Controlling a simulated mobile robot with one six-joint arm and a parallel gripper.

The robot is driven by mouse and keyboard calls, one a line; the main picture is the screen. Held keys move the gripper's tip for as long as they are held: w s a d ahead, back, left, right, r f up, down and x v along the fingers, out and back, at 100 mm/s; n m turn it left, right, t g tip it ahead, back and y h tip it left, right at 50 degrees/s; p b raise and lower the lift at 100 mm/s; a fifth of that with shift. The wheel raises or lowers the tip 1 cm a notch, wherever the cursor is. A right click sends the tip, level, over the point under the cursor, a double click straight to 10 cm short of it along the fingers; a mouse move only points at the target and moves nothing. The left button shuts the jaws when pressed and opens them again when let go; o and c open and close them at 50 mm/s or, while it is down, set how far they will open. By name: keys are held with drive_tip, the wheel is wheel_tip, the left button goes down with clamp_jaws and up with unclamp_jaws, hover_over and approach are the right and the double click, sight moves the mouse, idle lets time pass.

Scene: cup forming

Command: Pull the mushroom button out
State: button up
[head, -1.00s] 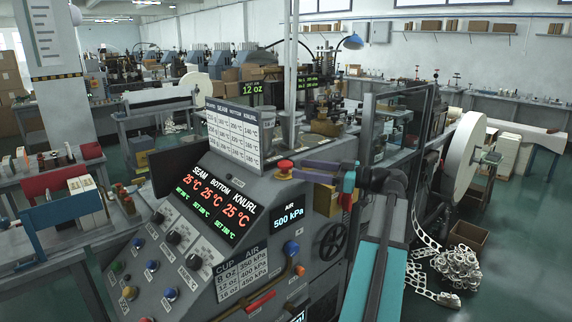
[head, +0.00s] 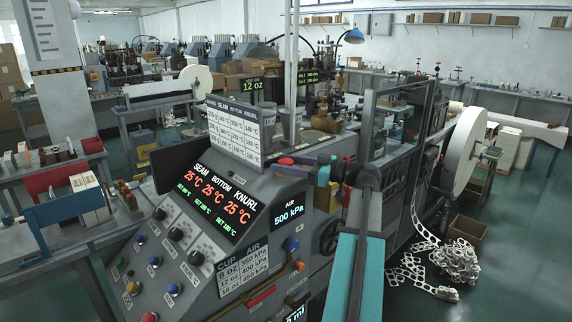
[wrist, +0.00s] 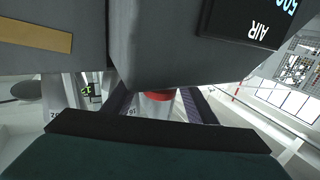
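The red mushroom button (head: 285,161) sits on top of the sloped grey control panel, left of my gripper. It is partly hidden in the head view. My gripper (head: 298,160) reaches toward it from the right, at the button's height. In the wrist view the red button (wrist: 157,97) shows between the two dark fingers of my gripper (wrist: 157,101), one on each side. The fingers are apart, with narrow gaps seeming to show beside the button. Whether either finger touches it is unclear.
The grey panel housing (wrist: 180,45) fills the upper wrist view close to my gripper. A settings board (head: 234,130) stands just behind and left of the button. The air pressure display (head: 289,213) lies below. A glass-sided machine frame (head: 395,125) stands to the right.

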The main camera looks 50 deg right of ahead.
clamp_jaws()
drive_tip(key=shift+r+b, duration=0.15)
drive_tip(key=shift+b, duration=0.3)
drive_tip(key=shift+r+b, duration=0.3)
drive_tip(key=shift+b, duration=0.2)
drive_tip(key=shift+r, duration=0.3)
drive_tip(key=shift+o, duration=1.2)
unclamp_jaws()
